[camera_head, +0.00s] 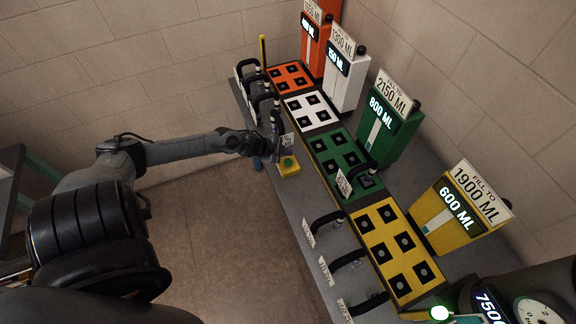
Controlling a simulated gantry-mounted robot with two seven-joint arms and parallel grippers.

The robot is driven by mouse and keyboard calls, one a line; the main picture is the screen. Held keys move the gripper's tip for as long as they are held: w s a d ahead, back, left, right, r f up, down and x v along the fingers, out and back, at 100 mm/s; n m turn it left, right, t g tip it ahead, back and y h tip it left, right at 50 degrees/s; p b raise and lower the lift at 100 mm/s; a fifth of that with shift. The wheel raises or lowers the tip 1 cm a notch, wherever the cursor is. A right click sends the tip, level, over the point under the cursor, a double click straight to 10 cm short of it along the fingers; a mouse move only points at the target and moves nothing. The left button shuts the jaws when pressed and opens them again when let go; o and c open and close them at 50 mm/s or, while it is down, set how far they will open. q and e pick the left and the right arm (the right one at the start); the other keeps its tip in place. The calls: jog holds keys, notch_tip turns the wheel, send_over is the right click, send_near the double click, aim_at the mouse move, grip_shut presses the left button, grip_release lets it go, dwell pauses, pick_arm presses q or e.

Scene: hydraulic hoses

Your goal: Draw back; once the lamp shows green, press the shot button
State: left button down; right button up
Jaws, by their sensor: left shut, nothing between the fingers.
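A yellow box with a green button on top (288,163) sits on the left edge of the grey bench. My left gripper (274,146) is shut and empty, just left of and above this button box; I cannot tell whether it touches it. A round lamp (440,313) at the bottom right glows green. Beside it are a lit display (490,306), cut off by the frame edge, and a round dial gauge (538,311). My right gripper is out of view.
Orange (290,77), white (311,110), green (341,164) and yellow (398,249) socket plates line the bench, with matching display tanks behind. The green tank (391,135) reads 800 ML, the yellow one (447,216) 600 ML. Black hoses with tags (347,260) stand along the front edge.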

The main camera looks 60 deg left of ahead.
aim_at(286, 163)
pick_arm(q)
jog(key=shift+f+b, duration=0.6)
jog(key=shift+f, duration=0.9)
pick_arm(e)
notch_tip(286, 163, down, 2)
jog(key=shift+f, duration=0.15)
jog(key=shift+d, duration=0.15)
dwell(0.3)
pick_arm(q)
jog(key=shift+f, duration=0.2)
jog(key=shift+f, duration=0.25)
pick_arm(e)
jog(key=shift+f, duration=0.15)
pick_arm(q)
jog(key=shift+f, duration=0.1)
dwell(0.4)
